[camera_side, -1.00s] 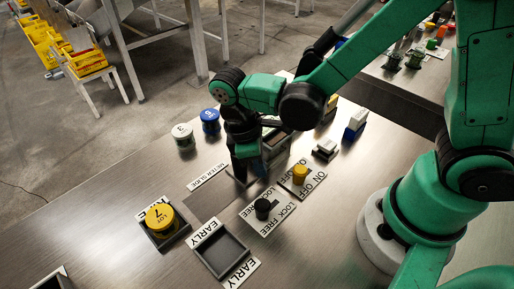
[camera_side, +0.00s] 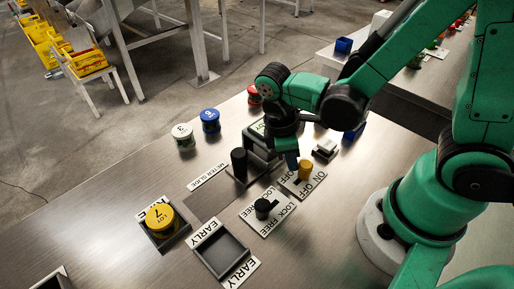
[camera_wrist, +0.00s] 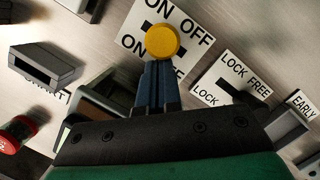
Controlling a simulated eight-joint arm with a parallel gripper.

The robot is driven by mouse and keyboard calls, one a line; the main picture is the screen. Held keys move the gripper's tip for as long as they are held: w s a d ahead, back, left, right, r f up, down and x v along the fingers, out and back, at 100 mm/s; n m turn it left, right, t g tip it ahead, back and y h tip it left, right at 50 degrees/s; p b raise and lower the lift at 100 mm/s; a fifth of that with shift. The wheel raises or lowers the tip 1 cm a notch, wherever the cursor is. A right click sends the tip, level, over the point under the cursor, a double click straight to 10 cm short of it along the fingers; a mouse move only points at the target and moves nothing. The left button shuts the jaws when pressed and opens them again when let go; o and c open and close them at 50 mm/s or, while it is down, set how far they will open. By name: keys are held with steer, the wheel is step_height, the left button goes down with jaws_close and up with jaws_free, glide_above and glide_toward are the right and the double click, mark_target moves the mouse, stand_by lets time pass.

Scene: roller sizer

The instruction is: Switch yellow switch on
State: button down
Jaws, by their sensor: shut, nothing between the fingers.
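The yellow switch (camera_side: 305,170) is a round yellow knob on a white plate marked ON and OFF (camera_side: 312,186). In the wrist view the yellow knob (camera_wrist: 162,42) is just beyond my fingertips, over a dark slot in the plate. My gripper (camera_side: 292,166) points down beside the knob, on its left in the side view. Its blue fingers (camera_wrist: 155,70) are shut with nothing between them. The fingertips look very close to the knob; I cannot tell whether they touch it.
A black knob (camera_side: 263,207) stands on the LOCK/FREE plate beside it. A dark upright post (camera_side: 239,162) and an empty EARLY tray (camera_side: 220,254) are to the left. A yellow-lidded LOT 7 jar (camera_side: 160,217) sits far left. A small grey block (camera_side: 326,148) is behind the switch.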

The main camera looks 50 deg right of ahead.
steer(key=shift+d, duration=0.65)
steer(key=shift+v, duration=2.85)
steer(key=w+r+m+t, duration=0.1)
steer(key=m+t, duration=0.1)
steer(key=d+r+m+t+y, duration=0.1)
steer(key=r+m+t, duration=0.1)
steer(key=m+t, duration=0.1)
steer(key=w+d+r+m+t+y, duration=0.1)
steer(key=r+m+t, duration=0.1)
steer(key=m+t, duration=0.1)
steer(key=shift+w+d, duration=0.15)
steer(key=shift+w, duration=0.15)
steer(key=shift+w+d+r+m+t, duration=0.15)
steer(key=shift+w+r+m+t, duration=0.05)
steer(key=shift+r+m+t, duration=0.35)
